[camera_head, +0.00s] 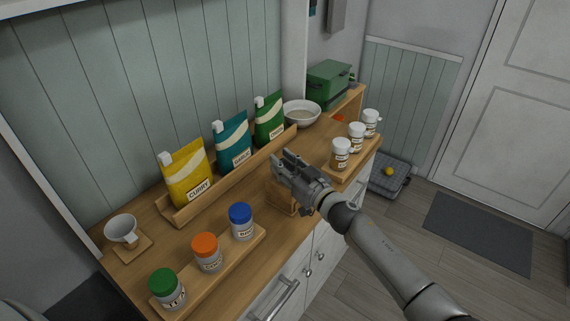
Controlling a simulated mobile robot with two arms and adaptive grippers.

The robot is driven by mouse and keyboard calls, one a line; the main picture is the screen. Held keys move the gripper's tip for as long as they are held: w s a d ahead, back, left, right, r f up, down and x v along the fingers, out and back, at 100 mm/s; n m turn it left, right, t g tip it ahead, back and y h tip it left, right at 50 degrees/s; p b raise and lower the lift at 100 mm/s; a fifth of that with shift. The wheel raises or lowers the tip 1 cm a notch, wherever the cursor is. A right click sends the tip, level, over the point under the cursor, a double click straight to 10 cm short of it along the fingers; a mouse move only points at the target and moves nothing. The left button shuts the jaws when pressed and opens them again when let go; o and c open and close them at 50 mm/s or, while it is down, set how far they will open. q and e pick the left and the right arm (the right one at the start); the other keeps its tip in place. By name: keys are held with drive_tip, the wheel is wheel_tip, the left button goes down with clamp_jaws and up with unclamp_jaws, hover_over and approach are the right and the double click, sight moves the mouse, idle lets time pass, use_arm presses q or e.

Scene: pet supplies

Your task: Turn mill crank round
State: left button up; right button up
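My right gripper (283,161) is over the middle of the wooden counter, its arm coming in from the lower right. Its fingers point to the upper left, and I cannot tell whether they are apart or closed on something. A small wooden box (281,196), possibly the mill, stands just below the gripper and is partly hidden by it. I cannot make out a crank on it; the gripper may cover it. My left gripper is not in view.
A rack (232,182) holds yellow, teal and green pouches behind the gripper. Jars with green, orange and blue lids stand on a front board (183,297). White-lidded jars (341,153) stand right. A cup (121,229), bowl (301,113) and green box (329,82) are also there.

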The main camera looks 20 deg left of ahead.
drive_tip(key=o, duration=0.3)
drive_tip(key=shift+o, duration=0.2)
drive_tip(key=shift+s+d+f, duration=0.1)
drive_tip(key=shift+s+d, duration=0.15)
drive_tip(key=shift+d, duration=0.3)
drive_tip(key=v, duration=1)
drive_tip(key=shift+s+d, duration=0.25)
